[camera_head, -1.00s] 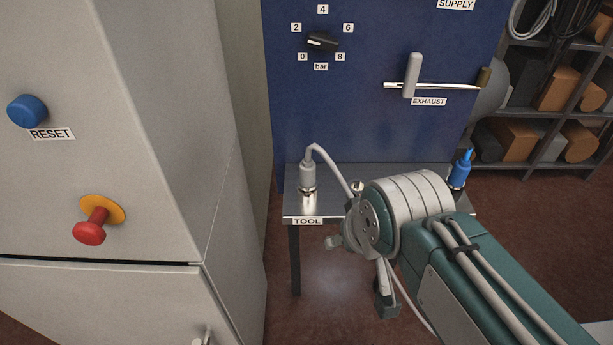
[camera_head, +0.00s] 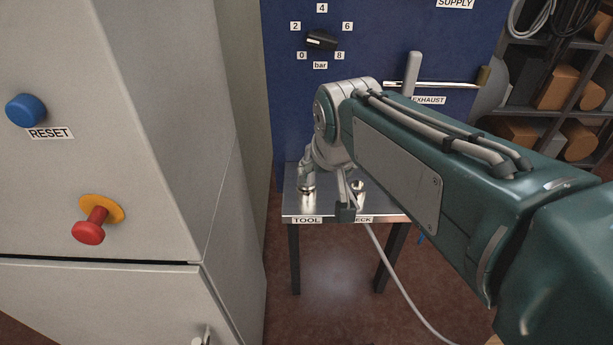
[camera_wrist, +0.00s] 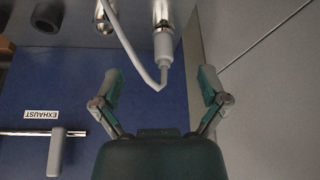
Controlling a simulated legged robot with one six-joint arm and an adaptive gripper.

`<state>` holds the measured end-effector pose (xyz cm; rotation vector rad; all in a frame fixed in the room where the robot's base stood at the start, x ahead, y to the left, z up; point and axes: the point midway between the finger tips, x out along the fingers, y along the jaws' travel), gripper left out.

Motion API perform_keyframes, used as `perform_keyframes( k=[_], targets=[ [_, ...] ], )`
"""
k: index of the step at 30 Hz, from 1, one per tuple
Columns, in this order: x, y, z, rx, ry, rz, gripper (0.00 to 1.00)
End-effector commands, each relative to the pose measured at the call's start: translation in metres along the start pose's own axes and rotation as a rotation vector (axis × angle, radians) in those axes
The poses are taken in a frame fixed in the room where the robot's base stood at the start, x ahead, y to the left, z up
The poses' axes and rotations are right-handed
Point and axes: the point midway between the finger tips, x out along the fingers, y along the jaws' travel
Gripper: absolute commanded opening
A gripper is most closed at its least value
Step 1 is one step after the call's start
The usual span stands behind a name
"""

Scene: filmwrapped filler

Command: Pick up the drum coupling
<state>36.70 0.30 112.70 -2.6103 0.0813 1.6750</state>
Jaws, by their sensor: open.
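A grey coupling with a grey hose stands upright on a bright metal post at the TOOL label; I take it for the drum coupling, though no label names it. In the head view the coupling (camera_head: 306,172) is partly hidden by my gripper (camera_head: 328,188). In the wrist view the coupling (camera_wrist: 163,46) appears upside down, with its hose bending back beside it. My gripper (camera_wrist: 158,78) is open and empty there. Its fingers lie to either side of the coupling's hose end, apart from the coupling.
The small metal table (camera_head: 376,208) has a second bright socket (camera_head: 357,186) near a partly hidden label. Behind it is the blue panel (camera_head: 285,100) with a dial and the EXHAUST lever (camera_head: 414,72). A grey cabinet (camera_head: 170,190) stands close on the left. Shelves are at right.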

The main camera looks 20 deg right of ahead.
Motion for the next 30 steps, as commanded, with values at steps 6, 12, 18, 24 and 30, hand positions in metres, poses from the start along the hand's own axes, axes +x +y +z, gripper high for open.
perform_keyframes(
  k=[6,12,18,24,30],
  targets=[
    [0.029,-0.007,-0.044,0.021,-0.027,0.012,0.94],
    [0.046,-0.010,-0.066,0.033,-0.037,0.017,0.94],
    [0.064,-0.010,-0.068,0.036,-0.041,0.019,0.94],
    [0.095,-0.009,-0.067,0.037,-0.042,0.019,0.94],
    [0.111,-0.008,-0.068,0.037,-0.039,0.019,0.94]
  ],
)
